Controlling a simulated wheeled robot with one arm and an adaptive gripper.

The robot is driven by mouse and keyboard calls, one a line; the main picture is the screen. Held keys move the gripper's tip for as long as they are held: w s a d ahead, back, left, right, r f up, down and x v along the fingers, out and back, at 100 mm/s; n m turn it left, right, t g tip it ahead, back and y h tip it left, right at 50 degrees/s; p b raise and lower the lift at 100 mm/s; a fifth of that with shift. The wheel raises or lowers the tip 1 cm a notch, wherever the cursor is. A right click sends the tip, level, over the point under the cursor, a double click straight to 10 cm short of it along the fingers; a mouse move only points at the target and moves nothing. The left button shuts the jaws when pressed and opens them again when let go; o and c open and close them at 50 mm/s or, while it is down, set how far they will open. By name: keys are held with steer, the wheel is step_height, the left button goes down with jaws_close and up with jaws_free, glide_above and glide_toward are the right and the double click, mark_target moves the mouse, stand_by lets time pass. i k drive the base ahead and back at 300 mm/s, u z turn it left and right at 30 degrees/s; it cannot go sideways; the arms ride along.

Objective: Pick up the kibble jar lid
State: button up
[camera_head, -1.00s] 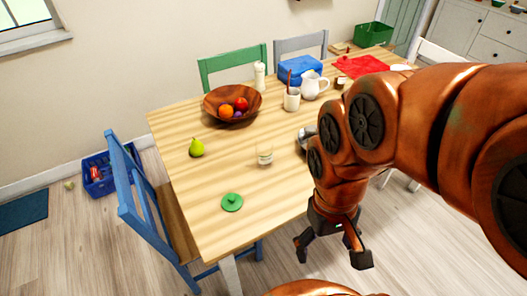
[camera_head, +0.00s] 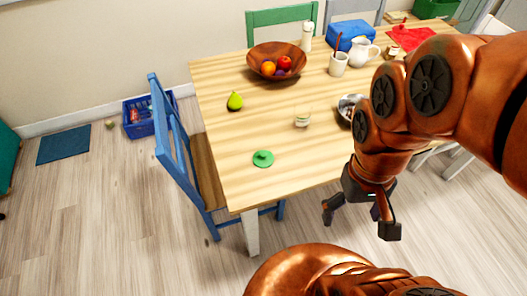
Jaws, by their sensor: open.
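A round green lid (camera_head: 263,159) with a small knob lies flat on the wooden table (camera_head: 225,140) near its front left corner. A small clear jar (camera_head: 302,119) with a pale label stands behind it and to the right. I cannot tell whether it is the kibble jar. My gripper (camera_head: 361,221) is open and empty. It points down to the right of the lid, well apart from it, and appears in front of the table's near edge.
A green pear (camera_head: 235,101), a wooden fruit bowl (camera_head: 277,64), a metal bowl (camera_head: 348,106), a cup (camera_head: 338,66) and a white pitcher (camera_head: 361,52) stand on the table. A blue chair (camera_head: 170,150) is at its left end. Floor at the lower left is clear.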

mark_target(262, 159)
steer(key=u, duration=3.55)
steer(key=k, duration=1.2)
steer(key=z, duration=0.6)
